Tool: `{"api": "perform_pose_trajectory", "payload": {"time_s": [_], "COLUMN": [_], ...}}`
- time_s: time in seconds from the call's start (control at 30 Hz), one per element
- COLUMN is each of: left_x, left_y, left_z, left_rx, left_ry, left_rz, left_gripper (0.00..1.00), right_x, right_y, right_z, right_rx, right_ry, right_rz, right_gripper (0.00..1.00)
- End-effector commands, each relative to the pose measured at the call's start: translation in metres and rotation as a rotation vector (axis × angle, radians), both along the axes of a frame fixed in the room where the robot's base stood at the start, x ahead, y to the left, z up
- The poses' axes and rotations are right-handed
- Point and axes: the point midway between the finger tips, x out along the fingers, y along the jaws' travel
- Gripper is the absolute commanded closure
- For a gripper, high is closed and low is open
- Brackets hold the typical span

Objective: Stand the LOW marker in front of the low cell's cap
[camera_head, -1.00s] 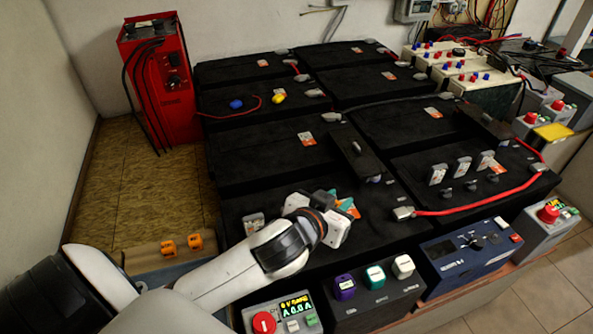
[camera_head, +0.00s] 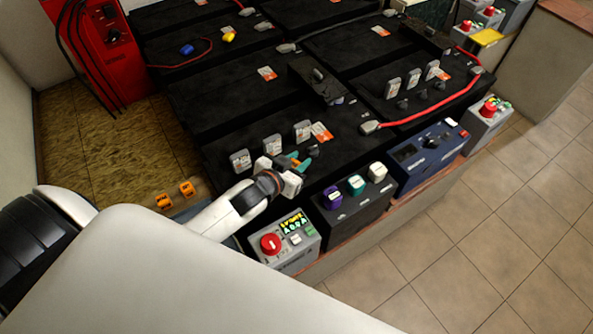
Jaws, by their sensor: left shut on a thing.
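My left gripper (camera_head: 277,175) is shut on a small teal piece (camera_head: 302,164), over the front edge of the near-left black battery (camera_head: 222,142). I cannot read lettering on the piece, so I cannot tell if it is the LOW marker. Behind the gripper, grey-white tags stand in a row on that battery: a left one (camera_head: 240,160), a middle one (camera_head: 272,147) and a right one (camera_head: 302,130). A dark cap (camera_head: 313,150) shows right of the gripper; the other caps there are hidden by it. I cannot tell which cell is low. My right gripper is not in view.
A black box (camera_head: 350,208) with purple, teal and white knobs stands just in front. A grey unit with a red knob (camera_head: 271,243) is left of it. A red cable (camera_head: 435,112) crosses the right battery beside more tags. Tiled floor (camera_head: 470,230) lies free at right.

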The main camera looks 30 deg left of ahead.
Motion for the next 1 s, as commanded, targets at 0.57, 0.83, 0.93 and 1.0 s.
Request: {"api": "perform_pose_trajectory", "payload": {"time_s": [0.57,0.83,0.93,1.0], "left_x": [0.0,0.0,0.0,0.0], "left_y": [0.0,0.0,0.0,0.0], "left_z": [-0.041,-0.044,-0.044,-0.044], "left_rx": [0.0,0.0,0.0,0.0], "left_ry": [-0.002,-0.001,-0.001,-0.001], "left_rz": [-0.001,-0.001,-0.001,-0.001], "left_gripper": [0.93,0.63,0.63,0.63], "right_x": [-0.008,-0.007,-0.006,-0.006], "right_y": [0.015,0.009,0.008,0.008], "right_z": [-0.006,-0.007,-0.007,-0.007], "right_rx": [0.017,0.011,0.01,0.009], "right_ry": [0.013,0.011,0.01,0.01], "right_rz": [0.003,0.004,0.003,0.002], "right_gripper": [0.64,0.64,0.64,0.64]}}
